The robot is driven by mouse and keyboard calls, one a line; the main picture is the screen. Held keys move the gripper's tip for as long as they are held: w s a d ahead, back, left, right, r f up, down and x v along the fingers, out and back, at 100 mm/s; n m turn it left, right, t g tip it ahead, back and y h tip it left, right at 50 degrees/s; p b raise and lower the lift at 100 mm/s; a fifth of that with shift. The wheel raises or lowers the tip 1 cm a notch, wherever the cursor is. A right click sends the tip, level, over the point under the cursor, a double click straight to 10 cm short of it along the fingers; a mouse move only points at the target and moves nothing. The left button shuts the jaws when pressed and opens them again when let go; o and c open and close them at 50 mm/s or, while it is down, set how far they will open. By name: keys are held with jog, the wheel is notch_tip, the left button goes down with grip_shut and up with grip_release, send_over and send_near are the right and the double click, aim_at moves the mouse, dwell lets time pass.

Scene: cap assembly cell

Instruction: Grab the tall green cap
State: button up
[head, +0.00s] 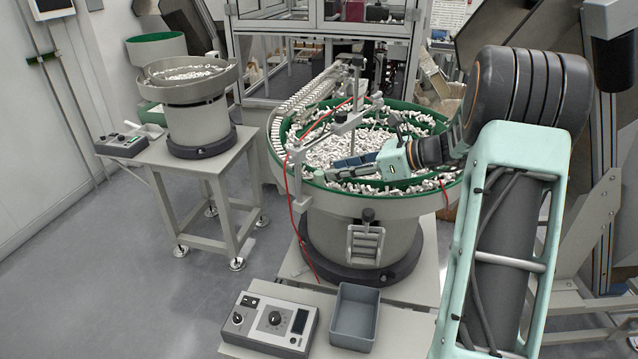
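My gripper (345,165) reaches in from the right, low over the large vibrating bowl (360,207). Its dark fingers point left, toward the bowl's near-left inner side. The fingers are small and seen from the side, so I cannot tell whether they are open or shut, or whether anything is between them. The bowl has a green inner lining and holds many small white parts (335,148).
A metal post with bracket (354,100) and a red cable rise beside the gripper. A feed track (310,88) leads off behind. A smaller bowl feeder (195,100) stands on a left table. A control box (270,322) and an empty grey bin (354,315) sit in front.

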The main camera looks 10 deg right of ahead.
aim_at(319, 173)
jog(key=p+x, duration=0.1)
jog(key=x, duration=0.4)
jog(key=shift+s, duration=0.1)
jog(key=c, duration=0.5)
